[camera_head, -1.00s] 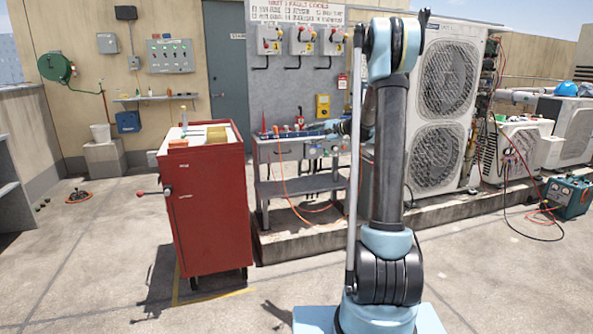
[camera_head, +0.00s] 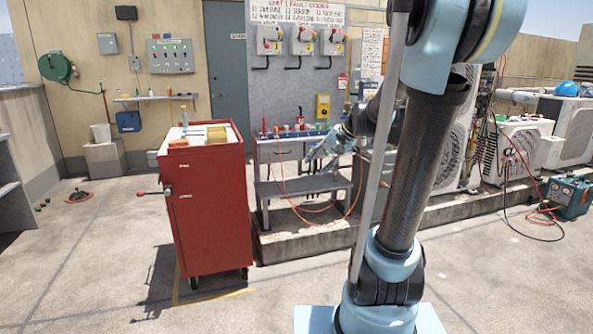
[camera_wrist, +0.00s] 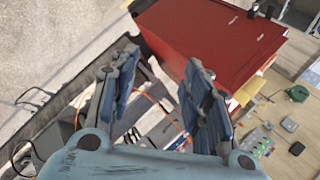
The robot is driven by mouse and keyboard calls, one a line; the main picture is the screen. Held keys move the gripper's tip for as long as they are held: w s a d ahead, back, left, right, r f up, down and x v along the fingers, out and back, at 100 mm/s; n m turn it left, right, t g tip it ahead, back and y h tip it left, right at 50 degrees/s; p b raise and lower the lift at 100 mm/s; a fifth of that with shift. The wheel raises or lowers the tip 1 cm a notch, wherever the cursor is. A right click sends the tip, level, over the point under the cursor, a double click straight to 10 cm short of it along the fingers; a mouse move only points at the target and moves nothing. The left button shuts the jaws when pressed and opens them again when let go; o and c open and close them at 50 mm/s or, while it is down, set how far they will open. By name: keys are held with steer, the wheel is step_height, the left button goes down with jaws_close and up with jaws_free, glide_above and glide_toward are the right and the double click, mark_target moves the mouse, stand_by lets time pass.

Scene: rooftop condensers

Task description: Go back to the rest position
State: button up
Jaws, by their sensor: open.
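My gripper (camera_head: 322,152) shows in the head view in front of the grey workbench, left of my upright arm. In the wrist view my gripper (camera_wrist: 160,62) has its two blue-padded fingers spread well apart. Nothing is held between them. The workbench (camera_head: 303,187) stands behind the gripper, with small tools along its top; part of it is hidden by my arm. Whether the gripper touches the bench I cannot tell from the head view.
A red tool cabinet (camera_head: 210,215) stands left of the bench; it also shows in the wrist view (camera_wrist: 205,35). Large condenser units (camera_head: 447,150) stand behind my arm. A green device (camera_head: 567,196) with hoses sits at right. Floor at front left is clear.

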steer(key=s+d+f+n+h, duration=0.1)
steer(key=s+d+f+h, duration=0.1)
steer(key=s+f, duration=0.3)
steer(key=s+d+f+n+g+h, duration=0.1)
steer(key=s+d+f, duration=0.3)
steer(key=s, duration=0.9)
steer(key=s+d+f+n+g+h, duration=0.1)
steer(key=s+d+f+n+h, duration=0.1)
steer(key=s+d+f, duration=0.3)
steer(key=s+h, duration=0.1)
steer(key=s, duration=0.3)
steer(key=shift+s+f+n+h, duration=0.3)
steer(key=shift+n+h, duration=0.1)
steer(key=shift+w, duration=0.1)
